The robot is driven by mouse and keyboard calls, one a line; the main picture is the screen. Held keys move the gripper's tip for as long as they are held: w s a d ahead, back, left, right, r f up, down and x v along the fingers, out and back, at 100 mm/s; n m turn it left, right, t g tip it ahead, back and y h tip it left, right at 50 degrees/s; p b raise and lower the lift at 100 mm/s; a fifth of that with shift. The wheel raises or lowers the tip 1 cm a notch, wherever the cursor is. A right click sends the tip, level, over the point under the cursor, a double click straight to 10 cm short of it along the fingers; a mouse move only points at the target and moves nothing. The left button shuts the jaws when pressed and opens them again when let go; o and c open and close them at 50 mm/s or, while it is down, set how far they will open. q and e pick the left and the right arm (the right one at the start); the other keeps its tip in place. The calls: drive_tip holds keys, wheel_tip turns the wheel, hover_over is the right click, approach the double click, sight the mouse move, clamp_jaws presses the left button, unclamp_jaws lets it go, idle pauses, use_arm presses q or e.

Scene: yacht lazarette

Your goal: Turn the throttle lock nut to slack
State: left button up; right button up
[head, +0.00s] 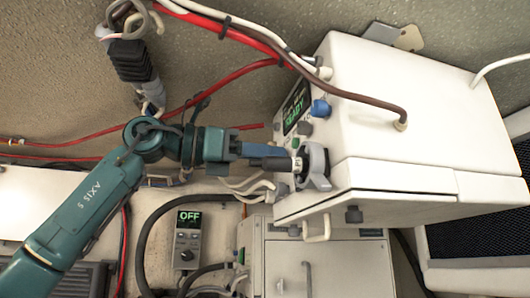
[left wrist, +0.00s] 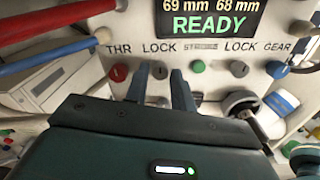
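The white unit's control panel (left wrist: 215,56) carries the label THR LOCK at left, with a red knob (left wrist: 119,72) and a small grey knob (left wrist: 160,72) below it. I cannot tell for certain which is the throttle lock nut. My left gripper (left wrist: 159,78) points at the panel with its two fingers apart, one on each side of the grey knob. I cannot tell whether they touch it. In the head view, the left gripper (head: 288,153) reaches the panel's edge from the left, and the lock knobs are mostly hidden there. My right gripper is not in view.
A green knob (left wrist: 198,66) and another grey knob (left wrist: 238,68) sit right of the fingers. The panel display (left wrist: 213,20) reads READY. A grey rounded fitting (head: 318,167) stands out close to the gripper. Red hoses (head: 215,93) and cables run above the arm.

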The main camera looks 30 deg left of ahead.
use_arm(q)
clamp_jaws()
drive_tip(key=n+b, duration=0.1)
drive_tip(key=n, duration=1.8)
drive_tip(key=shift+r+n, duration=0.1)
drive_tip(key=shift+n, duration=0.6)
idle(0.3)
drive_tip(key=shift+o, duration=1.8)
unclamp_jaws()
